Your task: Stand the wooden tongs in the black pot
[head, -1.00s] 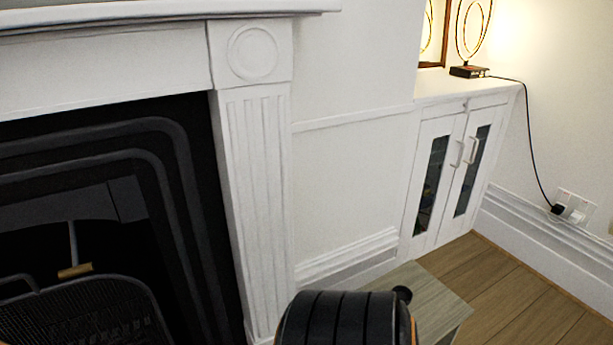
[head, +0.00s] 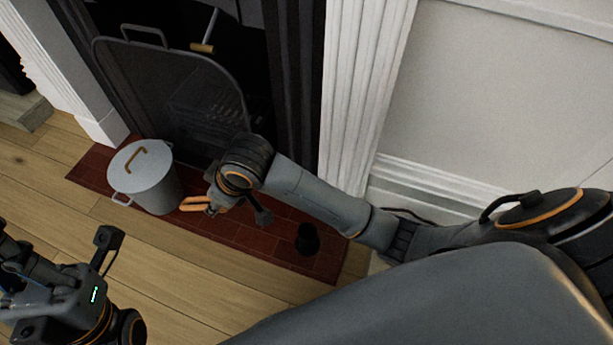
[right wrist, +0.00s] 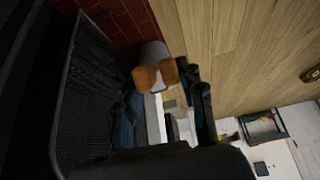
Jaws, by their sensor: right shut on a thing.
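The wooden tongs (head: 193,203) are held in my right gripper (head: 212,204), above the red tiled hearth. In the right wrist view the light-brown tongs (right wrist: 154,75) show at the fingers of my right gripper (right wrist: 190,82), which is shut on them. The rest of the tongs is hidden. The small black pot (head: 308,239) stands on the hearth to the right of the gripper, below my right forearm, apart from the tongs. My left gripper (head: 22,275) is at the lower left, over the wooden floor; whether its fingers are open is unclear.
A grey lidded pot (head: 147,181) with a wooden lid handle stands on the hearth (head: 235,232), just left of the tongs. A black mesh fire screen (head: 165,95) stands behind it. A wooden-handled tool (head: 203,47) shows in the fireplace. The front floor is clear.

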